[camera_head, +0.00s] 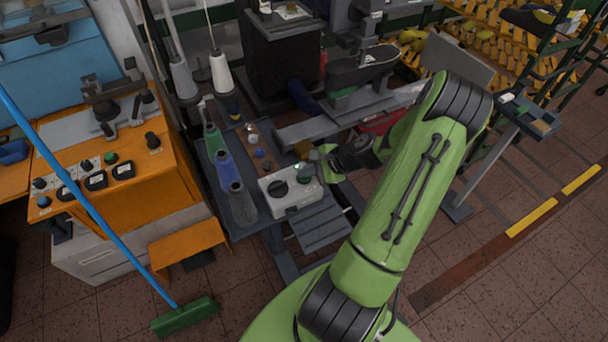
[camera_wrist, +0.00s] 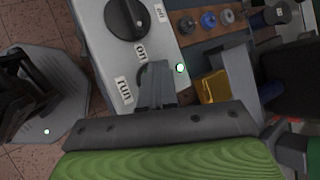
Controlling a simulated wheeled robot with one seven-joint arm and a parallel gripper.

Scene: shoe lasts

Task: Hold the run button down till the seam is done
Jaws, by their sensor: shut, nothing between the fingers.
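A light grey control box (camera_head: 305,197) stands at the edge of the bench. It carries a dark rotary knob (camera_head: 278,189), a dark green button (camera_head: 292,172) and a lit green lamp (camera_head: 297,166). In the wrist view the knob (camera_wrist: 125,18) sits by "on" and "off" labels, and the lamp (camera_wrist: 180,68) glows pale. My gripper (camera_wrist: 154,72) is shut and empty, its fingertips over the round button beside the "run" label (camera_wrist: 123,90). The fingers hide most of that button; I cannot tell how far it is pressed. A dark shoe (camera_head: 362,72) sits on the machine behind; its seam is unclear.
Thread cones (camera_head: 224,168) stand left of the box, with small knobs and spools (camera_head: 256,140) behind it. An orange machine (camera_head: 120,165) and a blue-handled broom (camera_head: 184,316) are at left. A small post-mounted tray (camera_head: 530,115) stands at right, before racks of yellow lasts.

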